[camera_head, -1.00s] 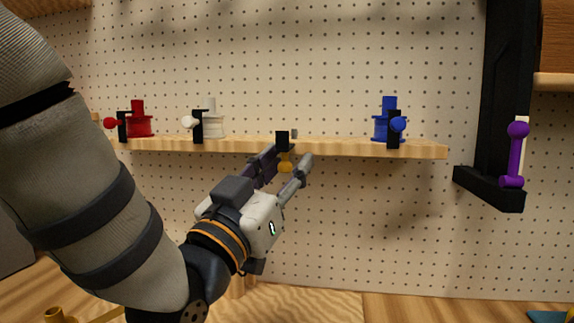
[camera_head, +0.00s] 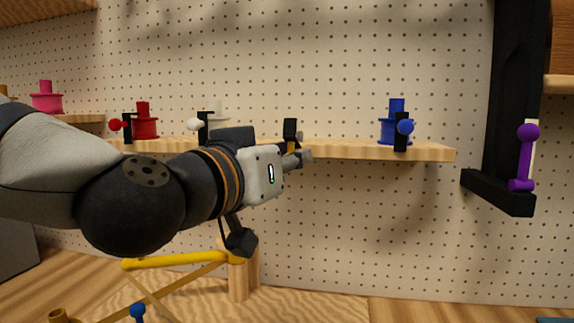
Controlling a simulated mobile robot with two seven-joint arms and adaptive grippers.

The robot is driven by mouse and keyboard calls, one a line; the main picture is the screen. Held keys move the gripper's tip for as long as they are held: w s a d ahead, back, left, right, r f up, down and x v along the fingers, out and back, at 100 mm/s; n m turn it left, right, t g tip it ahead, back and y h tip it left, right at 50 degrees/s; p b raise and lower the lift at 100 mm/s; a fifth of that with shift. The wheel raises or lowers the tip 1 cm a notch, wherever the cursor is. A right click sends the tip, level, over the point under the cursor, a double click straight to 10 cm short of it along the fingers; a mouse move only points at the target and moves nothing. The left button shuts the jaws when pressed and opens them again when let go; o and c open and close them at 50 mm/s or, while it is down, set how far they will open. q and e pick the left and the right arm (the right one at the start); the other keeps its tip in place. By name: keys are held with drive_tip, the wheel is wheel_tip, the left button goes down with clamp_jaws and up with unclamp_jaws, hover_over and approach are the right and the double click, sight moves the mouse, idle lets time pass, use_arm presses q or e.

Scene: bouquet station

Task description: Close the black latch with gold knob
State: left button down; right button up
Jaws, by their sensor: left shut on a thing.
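The black latch (camera_head: 290,130) with the gold knob stands at the front edge of the wooden shelf, between the white and blue spools. Only a little of the gold knob (camera_head: 291,147) shows beside the fingers. My left gripper (camera_head: 295,157) reaches in from the left, and its fingers are shut on the gold knob. The gripper body hides part of the fingers and the shelf edge. My right gripper is out of view.
Red (camera_head: 144,122), white (camera_head: 216,115) and blue (camera_head: 396,124) spools stand on the shelf (camera_head: 430,152) with latches in front. A purple-knobbed latch (camera_head: 526,160) sits on a black bracket at right. A yellow-and-wood frame (camera_head: 170,261) is below my arm.

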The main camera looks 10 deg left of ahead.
sight(295, 141)
use_arm(q)
drive_tip(key=r+g, duration=0.1)
drive_tip(key=n+g, duration=0.1)
drive_tip(key=g, duration=0.1)
drive_tip(key=shift+s+d+r+y, duration=0.1)
drive_tip(key=shift+r+y, duration=0.2)
drive_tip(key=shift+r, duration=0.05)
drive_tip(key=g, duration=0.1)
drive_tip(key=r+g, duration=0.1)
drive_tip(key=g, duration=0.4)
drive_tip(key=w+r+n+g+y, duration=0.1)
drive_tip(key=shift+d, duration=0.1)
drive_tip(key=shift+w+r+n+g, duration=0.15)
drive_tip(key=shift+w+g, duration=0.05)
drive_tip(key=shift+g, duration=0.55)
drive_tip(key=shift+w+r+n+g, duration=0.1)
drive_tip(key=shift+w+n+g, duration=0.05)
drive_tip(key=shift+g, duration=0.6)
drive_tip(key=c, duration=1.7)
unclamp_jaws()
drive_tip(key=shift+o, duration=0.9)
drive_tip(key=shift+w+d, duration=0.1)
drive_tip(key=shift+d, duration=0.05)
